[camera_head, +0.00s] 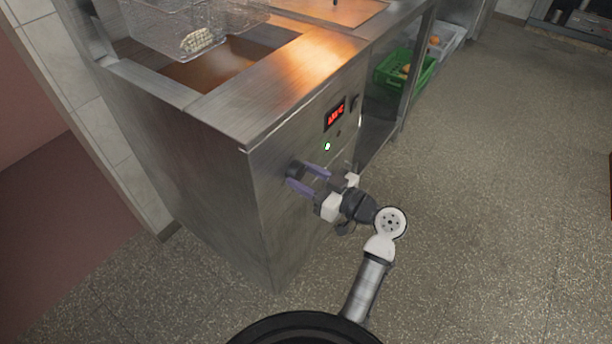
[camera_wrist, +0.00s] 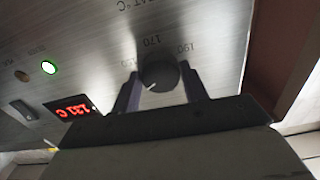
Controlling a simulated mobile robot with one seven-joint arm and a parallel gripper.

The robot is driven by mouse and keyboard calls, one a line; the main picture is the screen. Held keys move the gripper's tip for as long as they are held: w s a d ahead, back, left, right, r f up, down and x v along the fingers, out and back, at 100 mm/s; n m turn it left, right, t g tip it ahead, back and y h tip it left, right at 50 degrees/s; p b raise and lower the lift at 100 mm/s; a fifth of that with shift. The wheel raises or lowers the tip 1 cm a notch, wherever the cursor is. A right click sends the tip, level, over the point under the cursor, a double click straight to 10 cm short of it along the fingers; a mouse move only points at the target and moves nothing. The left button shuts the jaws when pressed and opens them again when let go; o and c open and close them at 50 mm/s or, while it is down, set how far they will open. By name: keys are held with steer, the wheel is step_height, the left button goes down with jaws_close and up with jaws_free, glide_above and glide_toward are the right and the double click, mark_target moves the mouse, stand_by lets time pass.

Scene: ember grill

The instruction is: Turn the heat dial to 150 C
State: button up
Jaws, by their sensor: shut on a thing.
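The heat dial (camera_wrist: 158,75) is a dark round knob on the fryer's steel front panel, in the middle of the wrist view. In the head view the dial (camera_head: 292,169) is partly covered by my gripper. My gripper (camera_head: 303,177) has its purple fingers on either side of the dial; it also shows in the wrist view (camera_wrist: 160,71), shut on the knob. A white pointer mark on the dial points to the lower left there. Scale numbers 170 and 190 appear upside down above it; another number at its left is too faint to read surely.
The fryer's top holds a wire basket (camera_head: 160,30) with food. A green crate (camera_head: 425,75) stands under the counter at right. The floor at right is clear.

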steer(key=m+p, duration=0.1)
steer(key=m, duration=0.2)
steer(key=m+p, duration=0.2)
steer(key=m, duration=0.1)
steer(key=shift+s+r, duration=0.1)
steer(key=shift+r, duration=0.1)
steer(key=m+p, duration=0.2)
steer(key=m, duration=0.1)
steer(key=shift+p, duration=0.4)
steer(key=shift+m+p, duration=0.75)
steer(key=shift+m, duration=0.45)
steer(key=shift+f, duration=0.1)
steer(key=o, duration=1)
